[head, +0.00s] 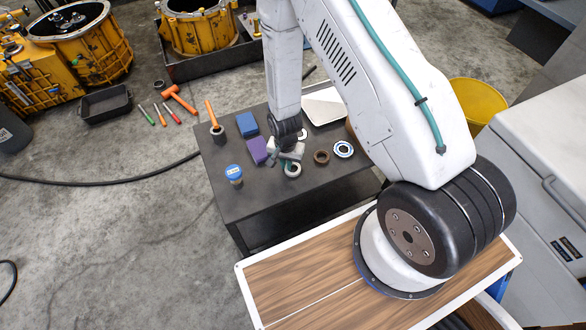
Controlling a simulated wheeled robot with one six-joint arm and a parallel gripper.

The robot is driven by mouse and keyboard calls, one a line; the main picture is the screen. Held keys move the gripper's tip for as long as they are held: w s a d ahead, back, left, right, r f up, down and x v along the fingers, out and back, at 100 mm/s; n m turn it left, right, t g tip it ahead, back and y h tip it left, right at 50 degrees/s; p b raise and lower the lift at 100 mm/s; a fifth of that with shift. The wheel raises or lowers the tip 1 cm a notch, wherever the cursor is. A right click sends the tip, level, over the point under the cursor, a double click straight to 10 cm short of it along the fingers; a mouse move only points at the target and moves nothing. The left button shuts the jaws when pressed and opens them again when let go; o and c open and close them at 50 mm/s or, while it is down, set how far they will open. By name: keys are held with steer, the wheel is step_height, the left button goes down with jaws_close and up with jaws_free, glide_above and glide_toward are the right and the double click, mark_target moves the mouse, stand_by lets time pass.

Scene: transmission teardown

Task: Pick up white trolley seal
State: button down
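The black trolley (222,196) stands in the middle of the head view with several small parts on its top. A pale ring (293,170), possibly the white seal, lies on it and is partly hidden by my gripper. My gripper (285,157) points down just above or at this ring; I cannot tell whether they touch. Its fingers are small and partly covered, so I cannot tell whether it is open or shut. A brown ring (321,157) and a white-and-blue ring (343,149) lie to the right. Another pale ring (302,134) shows just behind the gripper.
Left of the gripper are a purple block (257,151), a blue block (247,124) and a blue-lidded jar (234,174). A white tray (325,106) is at the trolley's back right. A yellow bin (478,103) stands beyond.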

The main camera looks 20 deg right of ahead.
steer(key=shift+r, duration=0.15)
steer(key=shift+r, duration=0.55)
step_height(320, 180, up, 2)
steer(key=shift+r, duration=0.1)
steer(key=s+a+r, duration=0.1)
steer(key=s, duration=1.5)
steer(key=shift+r, duration=0.2)
